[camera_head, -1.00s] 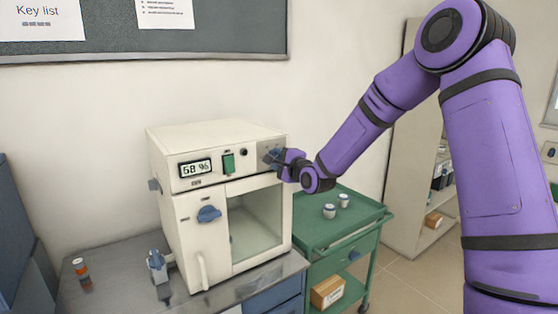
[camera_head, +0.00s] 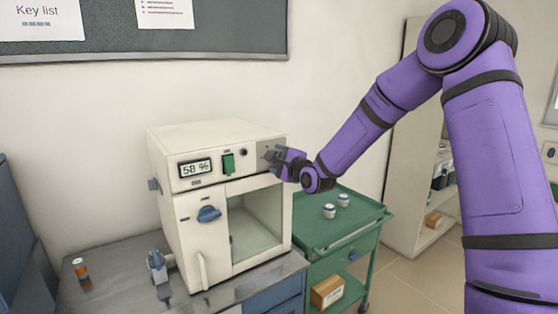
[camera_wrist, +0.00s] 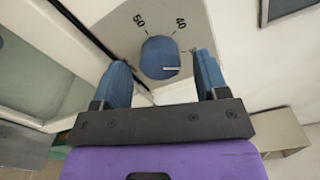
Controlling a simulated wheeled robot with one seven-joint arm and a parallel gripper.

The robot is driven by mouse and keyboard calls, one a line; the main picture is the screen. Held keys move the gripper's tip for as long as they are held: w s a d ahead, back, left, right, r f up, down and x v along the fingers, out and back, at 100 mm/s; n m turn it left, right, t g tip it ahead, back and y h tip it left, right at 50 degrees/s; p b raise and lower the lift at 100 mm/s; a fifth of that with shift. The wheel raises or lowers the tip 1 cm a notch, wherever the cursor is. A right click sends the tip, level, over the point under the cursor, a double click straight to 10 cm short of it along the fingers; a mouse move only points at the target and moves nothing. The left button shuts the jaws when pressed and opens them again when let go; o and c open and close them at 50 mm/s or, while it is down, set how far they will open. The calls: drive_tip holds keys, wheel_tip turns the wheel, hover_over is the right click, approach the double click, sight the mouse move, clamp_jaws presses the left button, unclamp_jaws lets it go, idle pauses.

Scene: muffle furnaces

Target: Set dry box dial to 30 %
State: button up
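The dry box (camera_head: 215,190) is a cream cabinet on the bench, with a display (camera_head: 195,168) that reads about 58 %. Its blue dial (camera_wrist: 160,57) shows in the wrist view, with the numbers 50 and 40 printed beyond it. A white line on the dial points to the right in that view. My gripper (camera_wrist: 161,62) is open, with one blue finger on each side of the dial and a visible gap to each. In the head view my gripper (camera_head: 276,157) is at the panel's upper right and hides the dial.
A green switch (camera_head: 228,163) and a black button (camera_head: 243,152) are on the panel beside my gripper. A green cart (camera_head: 340,232) with two small jars stands to the right.

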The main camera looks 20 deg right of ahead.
drive_tip(key=shift+s, duration=0.1)
drive_tip(key=v, duration=1)
drive_tip(key=shift+s+d, duration=0.15)
drive_tip(key=shift+s, duration=0.15)
drive_tip(key=shift+r, duration=0.1)
drive_tip(key=s+d+r+n+g+h, duration=0.1)
drive_tip(key=s+n, duration=0.5)
drive_tip(key=s, duration=0.6)
drive_tip(key=s+d+r+n+g+h, duration=0.1)
drive_tip(key=s+r+n+g, duration=0.4)
drive_tip(key=s, duration=0.8)
drive_tip(key=s+d+r+n+g+h, duration=0.1)
drive_tip(key=s+r+n+g+h, duration=0.2)
drive_tip(key=s, duration=0.9)
drive_tip(key=n+g, duration=0.3)
drive_tip(key=n, duration=0.1)
drive_tip(key=shift+s+d+h, duration=0.15)
drive_tip(key=shift+s+h, duration=0.15)
drive_tip(key=shift+c, duration=0.2)
